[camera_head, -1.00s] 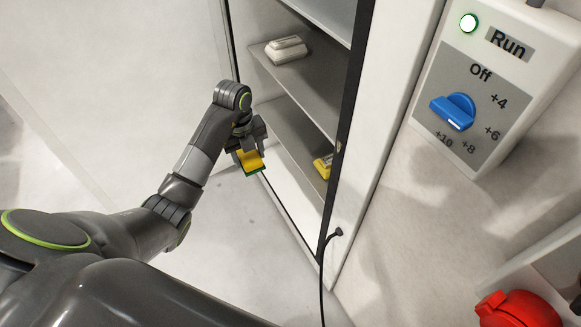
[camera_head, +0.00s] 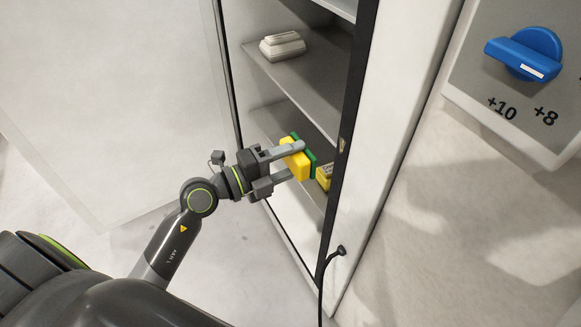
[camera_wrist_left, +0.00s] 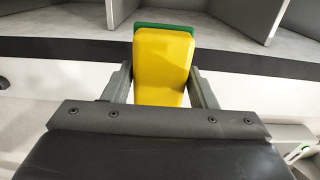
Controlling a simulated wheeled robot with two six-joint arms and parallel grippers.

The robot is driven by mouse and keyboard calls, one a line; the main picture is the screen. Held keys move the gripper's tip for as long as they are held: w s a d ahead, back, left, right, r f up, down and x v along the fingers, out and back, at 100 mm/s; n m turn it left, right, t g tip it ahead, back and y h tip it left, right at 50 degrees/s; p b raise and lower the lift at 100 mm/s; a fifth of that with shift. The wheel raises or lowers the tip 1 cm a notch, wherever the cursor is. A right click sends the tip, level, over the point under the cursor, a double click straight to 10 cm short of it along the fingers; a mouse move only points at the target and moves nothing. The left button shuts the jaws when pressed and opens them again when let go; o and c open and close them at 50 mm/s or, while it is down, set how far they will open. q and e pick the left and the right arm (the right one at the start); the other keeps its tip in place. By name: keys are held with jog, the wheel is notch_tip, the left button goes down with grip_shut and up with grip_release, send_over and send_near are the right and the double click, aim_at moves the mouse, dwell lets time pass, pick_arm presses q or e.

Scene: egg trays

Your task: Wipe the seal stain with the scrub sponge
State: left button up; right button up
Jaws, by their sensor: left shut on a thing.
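My left gripper (camera_head: 292,162) is shut on the scrub sponge (camera_head: 296,163), a yellow block with a green scrub side. The gripper points right, at the opening of a white cabinet with grey shelves. In the left wrist view the sponge (camera_wrist_left: 162,65) sits between the two fingers (camera_wrist_left: 160,85), its green side at the far edge. The dark seal strip (camera_head: 345,130) runs along the right edge of the cabinet opening, and a dark band (camera_wrist_left: 60,48) crosses behind the sponge in the wrist view. I cannot make out a clear stain. My right gripper is not in view.
A pale lidded container (camera_head: 282,46) stands on an upper shelf. A yellow item (camera_head: 324,177) sits lower, behind the sponge. The cabinet door (camera_head: 110,100) stands open at left. A black cable (camera_head: 322,285) hangs at the cabinet's front. A blue dial (camera_head: 525,52) is at top right.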

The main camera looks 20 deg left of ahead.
aim_at(339, 142)
pick_arm(q)
jog(key=shift+w+d+r, duration=0.1)
jog(key=shift+w+d, duration=0.15)
jog(key=shift+w, duration=0.15)
jog(key=b+x, duration=0.1)
jog(key=x, duration=0.4)
dwell(0.3)
jog(key=shift+x, duration=1.05)
jog(key=shift+d, duration=0.15)
